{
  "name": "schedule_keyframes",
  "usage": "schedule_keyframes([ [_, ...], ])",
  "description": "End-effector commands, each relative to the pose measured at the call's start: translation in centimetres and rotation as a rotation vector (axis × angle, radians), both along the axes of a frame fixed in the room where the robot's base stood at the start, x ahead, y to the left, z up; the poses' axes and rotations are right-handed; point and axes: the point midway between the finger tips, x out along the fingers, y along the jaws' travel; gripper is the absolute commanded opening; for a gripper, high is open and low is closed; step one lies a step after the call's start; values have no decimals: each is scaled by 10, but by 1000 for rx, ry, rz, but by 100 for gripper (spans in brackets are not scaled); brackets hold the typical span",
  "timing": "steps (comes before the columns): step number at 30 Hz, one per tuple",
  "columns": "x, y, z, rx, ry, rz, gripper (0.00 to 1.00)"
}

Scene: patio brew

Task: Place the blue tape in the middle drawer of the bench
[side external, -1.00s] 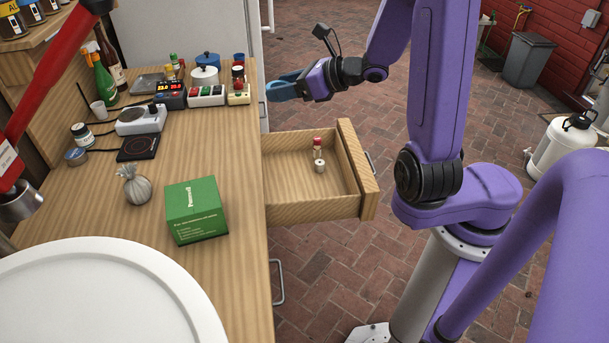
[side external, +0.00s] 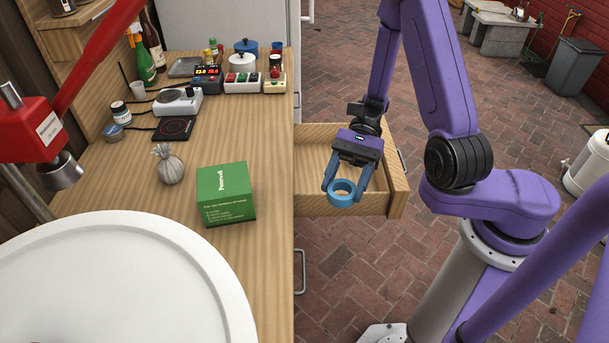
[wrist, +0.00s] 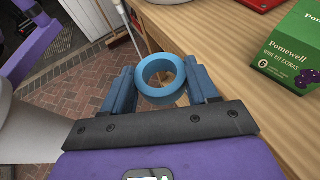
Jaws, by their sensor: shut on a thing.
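The blue tape (side external: 342,201) is a thick ring. My gripper (side external: 343,190) is shut on it, with one blue finger on each side. In the wrist view the tape (wrist: 146,88) sits between the two fingertips. In the side view the gripper and tape appear over the open wooden drawer (side external: 398,186), towards its front wall in the picture. I cannot tell how high above the drawer floor the tape is. The drawer sticks out from the right side of the bench (side external: 262,262).
A large white round lid or tray (side external: 110,280) fills the front left. A hot plate (side external: 178,101) and bottles are farther back. Another drawer handle (side external: 300,271) shows below.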

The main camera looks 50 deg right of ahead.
Motion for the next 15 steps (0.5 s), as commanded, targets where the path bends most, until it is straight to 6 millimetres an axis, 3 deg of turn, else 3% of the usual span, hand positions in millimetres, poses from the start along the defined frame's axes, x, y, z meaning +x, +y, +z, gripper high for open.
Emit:
schedule_keyframes([
  [9,-56,-44,-19,1,0,606,29],
  [15,-71,-88,-26,1,0,989,29],
])
